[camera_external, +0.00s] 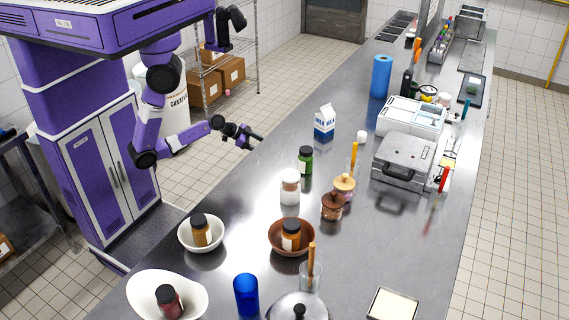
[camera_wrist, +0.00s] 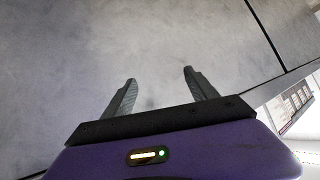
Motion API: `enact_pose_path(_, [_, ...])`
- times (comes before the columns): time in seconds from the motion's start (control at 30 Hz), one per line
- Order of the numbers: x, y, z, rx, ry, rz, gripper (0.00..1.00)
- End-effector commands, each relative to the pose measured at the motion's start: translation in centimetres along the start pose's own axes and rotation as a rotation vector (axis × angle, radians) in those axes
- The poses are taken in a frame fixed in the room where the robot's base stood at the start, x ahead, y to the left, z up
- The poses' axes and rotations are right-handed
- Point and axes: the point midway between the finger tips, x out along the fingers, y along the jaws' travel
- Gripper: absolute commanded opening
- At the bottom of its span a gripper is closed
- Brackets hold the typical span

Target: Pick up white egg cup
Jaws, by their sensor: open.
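A small white cup-like thing (camera_external: 361,137), which looks like the white egg cup, stands on the steel counter (camera_external: 250,205) right of the milk carton. It is small in the picture, so its shape is hard to tell. My gripper (camera_external: 258,141) is over the counter's left edge, well left of it, with the milk carton between them in the picture. In the wrist view my gripper (camera_wrist: 160,88) is open, with nothing between its fingers.
A milk carton (camera_external: 324,122) and a green jar (camera_external: 305,160) stand nearest my gripper. Bowls (camera_external: 183,236) with jars fill the near end. The counter around the white cup is fairly clear.

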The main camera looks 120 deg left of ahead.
Motion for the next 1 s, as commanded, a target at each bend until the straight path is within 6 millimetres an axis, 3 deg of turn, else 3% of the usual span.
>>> enact_pose_path(0.03, [0.4,-2.3,-0.4,-0.025,0.013,-0.009,0.67])
enact_pose_path(0.17, [0.1,-6.4,-1.3,-0.052,0.052,0.01,0.67])
enact_pose_path(0.4, [-1.4,-9.9,-9.2,-0.072,0.224,0.063,0.67])
enact_pose_path(0.7, [-2.3,-12.2,-17.3,-0.078,0.389,0.113,0.67])
enact_pose_path(1.0, [4.2,-9.9,-23.0,-0.089,0.339,0.178,0.67])
